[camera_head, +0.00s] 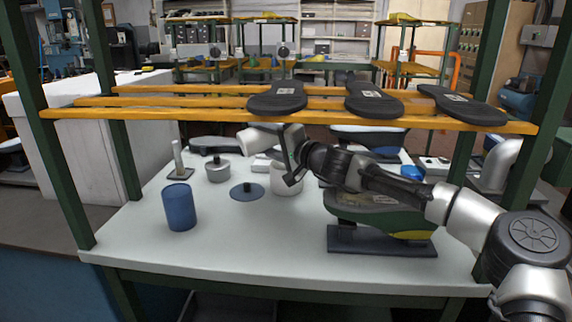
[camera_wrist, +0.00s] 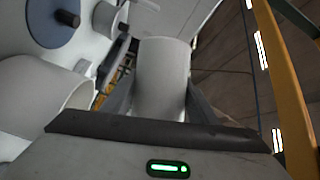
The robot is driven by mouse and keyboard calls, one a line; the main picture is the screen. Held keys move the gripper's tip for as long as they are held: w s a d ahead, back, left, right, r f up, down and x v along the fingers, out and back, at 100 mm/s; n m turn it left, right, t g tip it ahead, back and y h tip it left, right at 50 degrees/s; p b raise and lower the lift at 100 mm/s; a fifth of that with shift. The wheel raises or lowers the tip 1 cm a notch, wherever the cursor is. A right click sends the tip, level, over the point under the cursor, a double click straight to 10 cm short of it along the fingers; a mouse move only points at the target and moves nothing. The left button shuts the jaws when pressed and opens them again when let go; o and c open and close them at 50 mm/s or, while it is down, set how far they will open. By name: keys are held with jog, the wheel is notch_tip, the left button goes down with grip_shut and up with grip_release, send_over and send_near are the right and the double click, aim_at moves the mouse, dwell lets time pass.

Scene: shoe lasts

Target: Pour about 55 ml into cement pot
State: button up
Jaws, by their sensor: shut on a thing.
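My gripper (camera_head: 280,146) is shut on a pale cylindrical cup (camera_head: 256,140) and holds it above the table. The cup lies tilted far over, pointing left in the head view. In the wrist view the cup (camera_wrist: 162,70) sits between both fingers. A white pot (camera_head: 284,181), which looks like the cement pot, stands on the table just below my gripper and is partly hidden by it. The pot also shows at lower left in the wrist view (camera_wrist: 38,95). No liquid or stream is visible, and the insides of both vessels are hidden.
A yellow-edged rack (camera_head: 200,114) with dark soles runs overhead. A green-and-black shoe-like form (camera_head: 380,222) stands right.

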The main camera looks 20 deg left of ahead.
jog(key=shift+r+m, duration=0.2)
jog(key=shift+m, duration=0.1)
dwell(0.9)
